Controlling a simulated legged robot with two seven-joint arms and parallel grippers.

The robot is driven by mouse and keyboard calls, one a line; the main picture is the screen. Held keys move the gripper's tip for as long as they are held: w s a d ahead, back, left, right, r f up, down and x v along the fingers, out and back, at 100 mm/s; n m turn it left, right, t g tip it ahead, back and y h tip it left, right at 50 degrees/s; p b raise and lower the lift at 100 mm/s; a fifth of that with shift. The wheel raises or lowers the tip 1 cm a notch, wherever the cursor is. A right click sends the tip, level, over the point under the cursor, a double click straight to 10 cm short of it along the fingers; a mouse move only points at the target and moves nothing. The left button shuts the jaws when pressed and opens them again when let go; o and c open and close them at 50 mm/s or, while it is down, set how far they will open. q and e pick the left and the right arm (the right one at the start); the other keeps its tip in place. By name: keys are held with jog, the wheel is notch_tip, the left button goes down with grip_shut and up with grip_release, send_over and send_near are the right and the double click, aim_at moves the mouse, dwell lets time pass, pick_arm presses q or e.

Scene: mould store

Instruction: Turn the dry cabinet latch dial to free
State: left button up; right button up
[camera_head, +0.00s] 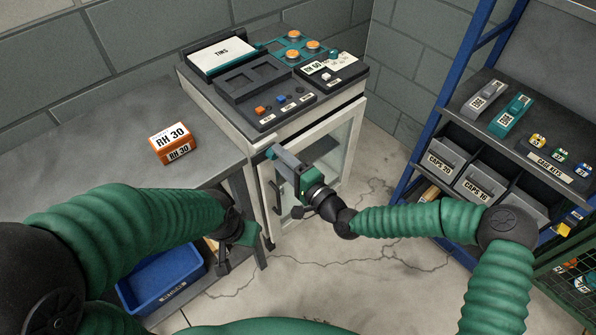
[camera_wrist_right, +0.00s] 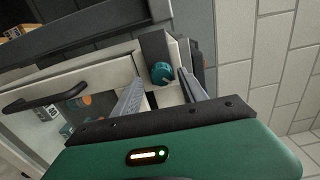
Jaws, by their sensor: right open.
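The dry cabinet (camera_head: 340,140) stands at the centre of the head view, its glazed door facing me. The latch dial (camera_wrist_right: 162,72) is a round teal knob on a dark plate at the door frame's upper corner. It has a small pale mark, whose setting I cannot read. In the head view a bit of teal at my right gripper (camera_head: 279,156) is probably the dial. In the wrist view the right gripper (camera_wrist_right: 160,82) is open, its two grey fingers either side of the dial, apparently not touching it. My left gripper (camera_head: 226,258) hangs low beside the bench; its fingers are unclear.
A dark door handle (camera_wrist_right: 45,97) lies left of the dial in the wrist view. An orange RH 30 box (camera_head: 172,143) sits on the grey bench (camera_head: 110,135). A blue bin (camera_head: 160,280) is below. A blue-framed shelf (camera_head: 455,95) stands right; floor between is clear.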

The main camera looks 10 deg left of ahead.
jog(key=p+v, duration=0.1)
jog(key=v, duration=1.5)
jog(key=shift+w+d+f, duration=0.1)
jog(key=shift+f, duration=0.1)
